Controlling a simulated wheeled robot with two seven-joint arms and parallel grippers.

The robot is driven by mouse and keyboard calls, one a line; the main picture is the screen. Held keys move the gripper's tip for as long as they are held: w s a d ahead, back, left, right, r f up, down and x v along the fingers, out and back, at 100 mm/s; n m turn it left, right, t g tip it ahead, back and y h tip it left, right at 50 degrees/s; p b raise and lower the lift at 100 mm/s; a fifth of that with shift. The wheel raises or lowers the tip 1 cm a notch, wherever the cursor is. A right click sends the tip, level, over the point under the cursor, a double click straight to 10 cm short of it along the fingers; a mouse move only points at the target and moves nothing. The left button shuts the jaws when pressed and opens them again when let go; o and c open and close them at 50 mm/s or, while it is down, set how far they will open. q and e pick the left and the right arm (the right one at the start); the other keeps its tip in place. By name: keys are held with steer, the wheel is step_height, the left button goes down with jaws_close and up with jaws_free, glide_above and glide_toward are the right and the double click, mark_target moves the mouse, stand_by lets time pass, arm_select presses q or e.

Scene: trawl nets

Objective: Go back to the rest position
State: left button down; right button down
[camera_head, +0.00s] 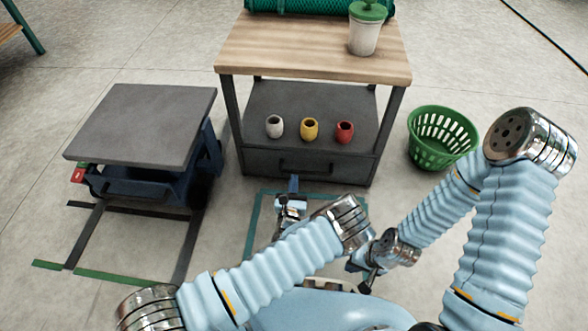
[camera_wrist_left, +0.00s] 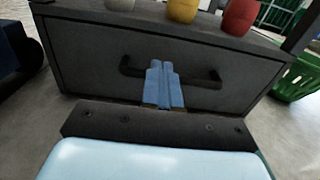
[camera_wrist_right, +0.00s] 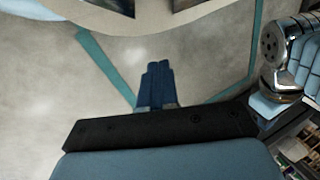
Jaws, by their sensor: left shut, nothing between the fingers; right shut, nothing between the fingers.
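My left gripper (camera_head: 293,184) is in front of the workbench's lower drawer in the head view. In the left wrist view its blue fingers (camera_wrist_left: 163,70) are together and empty, with the drawer's dark handle (camera_wrist_left: 190,78) behind them. I cannot tell whether they touch the handle. My right gripper (camera_head: 367,286) is low near my base in the head view, partly hidden by my arm. In the right wrist view its blue fingers (camera_wrist_right: 157,72) are together and empty, over bare floor.
A workbench (camera_head: 300,55) with a wooden top carries a green-lidded container (camera_head: 364,32) and a green net roll (camera_head: 300,5). A white, a yellow (camera_head: 309,130) and a red cup stand on its shelf. A grey-topped cart (camera_head: 150,120) is left, a green basket (camera_head: 442,138) right.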

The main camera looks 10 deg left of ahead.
arm_select(q)
steer(key=shift+s, duration=2.2)
steer(key=shift+p, duration=0.3)
